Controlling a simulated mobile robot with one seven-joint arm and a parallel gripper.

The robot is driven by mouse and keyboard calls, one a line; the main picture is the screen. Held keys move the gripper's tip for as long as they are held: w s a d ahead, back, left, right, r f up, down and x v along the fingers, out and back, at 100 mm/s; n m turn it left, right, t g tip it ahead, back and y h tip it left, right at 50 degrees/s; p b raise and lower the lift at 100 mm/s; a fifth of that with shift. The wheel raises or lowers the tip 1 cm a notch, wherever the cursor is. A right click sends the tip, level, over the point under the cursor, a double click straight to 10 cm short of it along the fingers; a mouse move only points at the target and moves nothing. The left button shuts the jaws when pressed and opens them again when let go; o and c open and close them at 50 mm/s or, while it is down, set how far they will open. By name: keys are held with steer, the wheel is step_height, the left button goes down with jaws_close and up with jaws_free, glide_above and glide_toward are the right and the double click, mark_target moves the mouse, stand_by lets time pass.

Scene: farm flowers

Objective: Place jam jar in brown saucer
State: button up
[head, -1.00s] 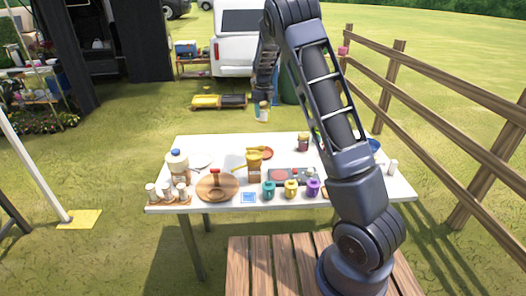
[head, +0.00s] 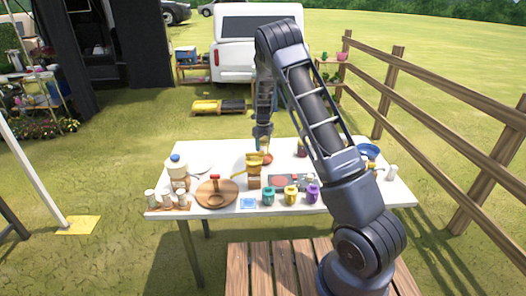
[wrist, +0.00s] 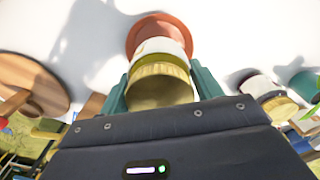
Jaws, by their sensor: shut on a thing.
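The jam jar (wrist: 158,88) is between the fingers of my gripper (wrist: 160,82), with its gold lid toward the wrist camera and its pale body beyond. The brown saucer (wrist: 158,22), a reddish-brown disc, shows past the jar's far end, and the jar covers part of it. In the head view my gripper (head: 264,138) is low over the table, just above the saucer (head: 268,159). I cannot tell whether the jar touches the saucer. The jar is small and partly hidden in the head view.
A yellow watering can (head: 254,160) stands close in front of the saucer. A round wooden board (head: 217,194) is at front left. Another gold-lidded jar (wrist: 262,90) stands to the right.

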mark_target(263, 150)
steer(key=shift+f, duration=2.05)
steer(key=shift+f, duration=0.15)
steer(key=o, duration=1.3)
